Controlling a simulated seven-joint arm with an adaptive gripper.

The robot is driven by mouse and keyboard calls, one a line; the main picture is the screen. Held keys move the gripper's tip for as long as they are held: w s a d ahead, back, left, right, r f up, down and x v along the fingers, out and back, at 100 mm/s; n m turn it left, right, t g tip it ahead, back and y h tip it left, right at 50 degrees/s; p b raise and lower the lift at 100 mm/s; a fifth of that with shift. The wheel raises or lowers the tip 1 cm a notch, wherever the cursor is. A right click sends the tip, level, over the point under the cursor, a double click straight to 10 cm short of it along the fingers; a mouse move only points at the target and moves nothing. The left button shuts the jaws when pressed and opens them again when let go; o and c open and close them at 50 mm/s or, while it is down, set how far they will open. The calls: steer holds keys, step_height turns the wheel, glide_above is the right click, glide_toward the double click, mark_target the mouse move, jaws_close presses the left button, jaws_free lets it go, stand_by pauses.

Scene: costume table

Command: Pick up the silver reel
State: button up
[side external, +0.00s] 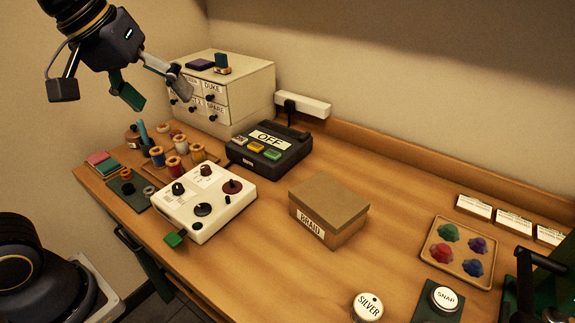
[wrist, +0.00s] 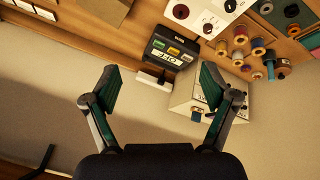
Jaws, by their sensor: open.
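A round item labelled SILVER (side external: 367,307), with a pale top, stands near the front edge of the table at the bottom of the side external view. I take it for the silver reel. The wrist view does not show it. My gripper (side external: 156,95) is open and empty, high at the upper left, in front of the drawer cabinet and far from the reel. Its two spread fingers also show in the wrist view (wrist: 160,77).
A BRAID box (side external: 325,213), a cream control panel (side external: 200,203) and a dark OFF device (side external: 268,147) stand mid-table. Thread spools (side external: 175,165) and a drawer cabinet (side external: 232,92) are at left. A tray of coloured pieces (side external: 432,258) and a SNAP item (side external: 443,298) are right.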

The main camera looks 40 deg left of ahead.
steer(key=w+d+r+g, duration=0.1)
steer(key=w+d+r, duration=0.1)
steer(key=w+d, duration=0.5)
steer(key=m+g, duration=0.3)
steer(key=g, duration=0.1)
glide_above(369, 306)
step_height(369, 306, down, 20)
steer(key=shift+y, duration=0.3)
step_height(369, 306, down, 10)
steer(key=shift+s+d+f, duration=0.15)
step_height(369, 306, down, 6)
steer(key=shift+r, duration=0.1)
steer(key=c, duration=1.3)
